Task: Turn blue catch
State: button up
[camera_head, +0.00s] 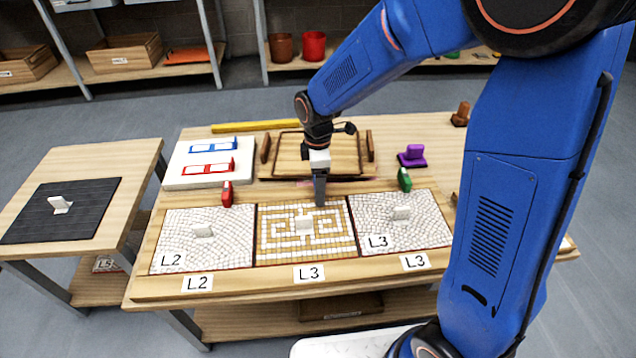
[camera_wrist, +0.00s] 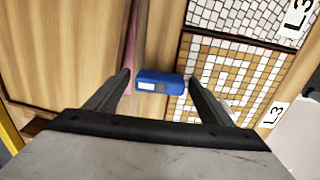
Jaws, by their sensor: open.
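The blue catch (camera_wrist: 148,87) is a small blue block with a white patch, at the edge of the brown-and-white mosaic panel (camera_wrist: 232,85). In the wrist view it lies between the two fingertips of my gripper (camera_wrist: 160,80), which is open. Whether a finger touches it I cannot tell. In the head view my gripper (camera_head: 320,197) points down at the back edge of the middle panel (camera_head: 277,245) and hides the blue catch there.
A red catch (camera_head: 227,194) stands behind the left panel and a green catch (camera_head: 404,180) behind the right one. A wooden tray (camera_head: 292,168) and a purple block (camera_head: 412,158) are farther back. A side table (camera_head: 135,165) carries a dark panel.

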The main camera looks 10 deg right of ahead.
jog(key=c, duration=1)
jog(key=shift+c, duration=0.2)
jog(key=shift+m, duration=0.3)
jog(key=m, duration=0.3)
jog(key=shift+m, duration=0.3)
jog(key=m, duration=0.4)
jog(key=shift+m, duration=0.3)
jog(key=m, duration=0.9)
